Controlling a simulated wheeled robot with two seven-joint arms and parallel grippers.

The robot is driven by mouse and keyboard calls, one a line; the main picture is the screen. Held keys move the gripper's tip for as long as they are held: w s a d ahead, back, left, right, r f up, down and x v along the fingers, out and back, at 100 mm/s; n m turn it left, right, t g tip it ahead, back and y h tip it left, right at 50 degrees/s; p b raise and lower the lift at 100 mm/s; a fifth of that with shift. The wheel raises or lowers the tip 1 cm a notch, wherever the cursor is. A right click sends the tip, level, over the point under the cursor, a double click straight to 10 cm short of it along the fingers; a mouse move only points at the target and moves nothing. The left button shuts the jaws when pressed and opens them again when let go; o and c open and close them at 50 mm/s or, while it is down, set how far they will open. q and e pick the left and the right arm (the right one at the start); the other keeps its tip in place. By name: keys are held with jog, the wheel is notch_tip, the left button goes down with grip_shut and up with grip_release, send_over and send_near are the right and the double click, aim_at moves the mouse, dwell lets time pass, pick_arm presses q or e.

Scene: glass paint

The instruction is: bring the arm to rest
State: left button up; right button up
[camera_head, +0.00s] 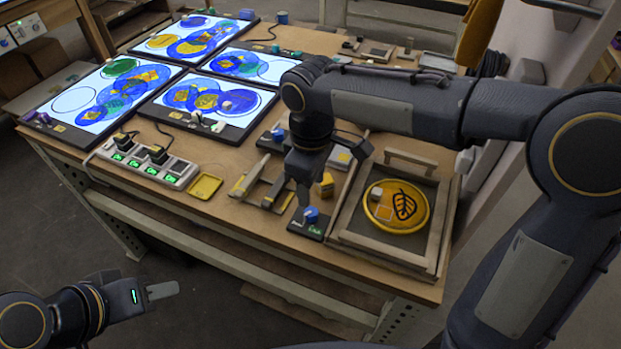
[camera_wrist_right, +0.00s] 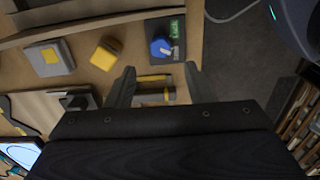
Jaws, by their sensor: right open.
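My right gripper (camera_head: 304,193) points down over the front of the wooden workbench (camera_head: 225,215), close beside a small box with a blue knob (camera_head: 311,214). In the right wrist view my right gripper (camera_wrist_right: 158,88) has its two fingers apart with nothing held between them. The blue knob (camera_wrist_right: 160,47) lies just beyond the fingertips there. My left gripper (camera_head: 160,291) is low at the left, in front of the bench and clear of it. I see it from the side, so its opening does not show.
A wooden tray (camera_head: 437,235) holds a yellow disc with a leaf mark (camera_head: 397,207). A yellow block (camera_wrist_right: 106,53) sits near the knob.

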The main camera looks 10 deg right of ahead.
jog(key=s+d+r+m+t+y, duration=0.1)
jog(key=s+d+r+m+y, duration=0.1)
jog(key=s+d+m, duration=0.55)
jog(key=s+d+f+m+t+y, duration=0.1)
jog(key=s+d+f+m+t, duration=0.2)
jog(key=s+d+m, duration=0.3)
jog(key=s+t, duration=0.1)
jog(key=s, duration=0.2)
jog(key=shift+s+d+t+y, duration=0.3)
jog(key=shift+s+d+y, duration=0.05)
jog(key=shift+s+y, duration=0.05)
